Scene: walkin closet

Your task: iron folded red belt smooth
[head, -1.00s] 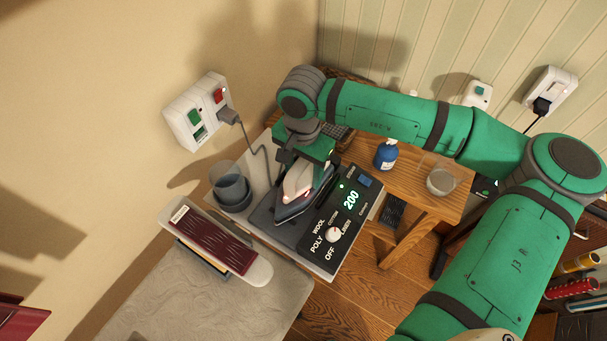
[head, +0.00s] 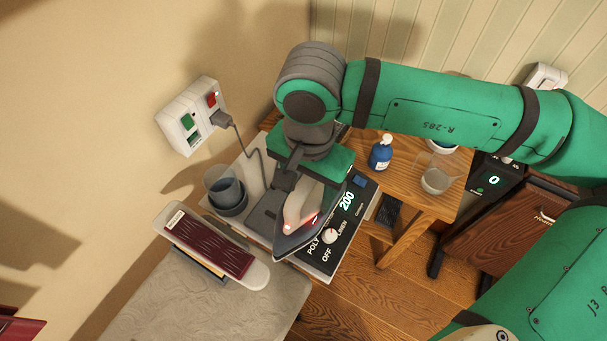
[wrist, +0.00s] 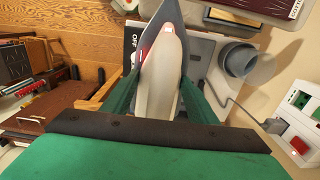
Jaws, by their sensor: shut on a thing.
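The folded dark red belt (head: 215,245) lies flat on a narrow padded board (head: 257,274) at lower left. It also shows at the top right edge of the wrist view (wrist: 287,5). My gripper (head: 298,190) is shut on the handle of the iron (head: 292,236). In the wrist view, my gripper's green fingers (wrist: 150,95) flank the pale iron body (wrist: 160,80). The iron appears raised above its station, to the right of the belt and apart from it. A red light glows on its side. The station panel (head: 347,212) reads 200. The iron hides part of the panel.
A grey cup (head: 226,192) stands beside the iron's rest pad (head: 268,213). A cord runs to the wall socket (head: 192,115). A blue bottle (head: 380,153) and a glass jar (head: 436,178) stand on the wooden table (head: 413,195) at right. Grey padded surface (head: 205,305) lies below the board.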

